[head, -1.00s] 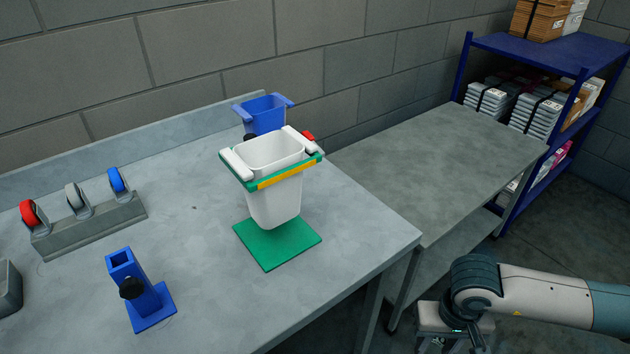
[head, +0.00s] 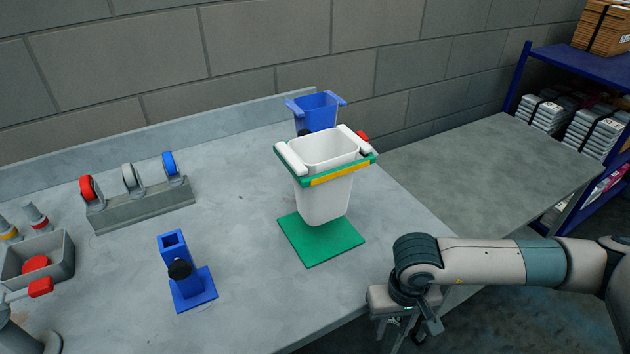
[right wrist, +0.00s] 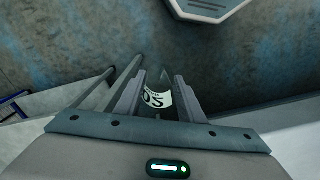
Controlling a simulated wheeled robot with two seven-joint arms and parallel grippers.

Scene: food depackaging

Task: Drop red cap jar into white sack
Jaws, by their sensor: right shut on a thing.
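The white sack (head: 326,200) hangs open in a green and yellow frame above a green base plate (head: 320,240) on the table. My right gripper (head: 405,328) is low at the table's front right edge, to the right of and nearer than the sack, apart from it. In the right wrist view its fingers (right wrist: 157,92) are shut on a dark jar with a white label (right wrist: 157,97). The jar's cap is hidden, so I cannot see its colour. My left gripper is not in view.
A blue bin (head: 316,113) stands behind the sack. A blue post holder (head: 184,275), a rack of tape rolls (head: 140,206) and a grey box with a red disc (head: 38,262) stand to the left. A second table (head: 480,170) is at right, beside blue shelving (head: 520,75).

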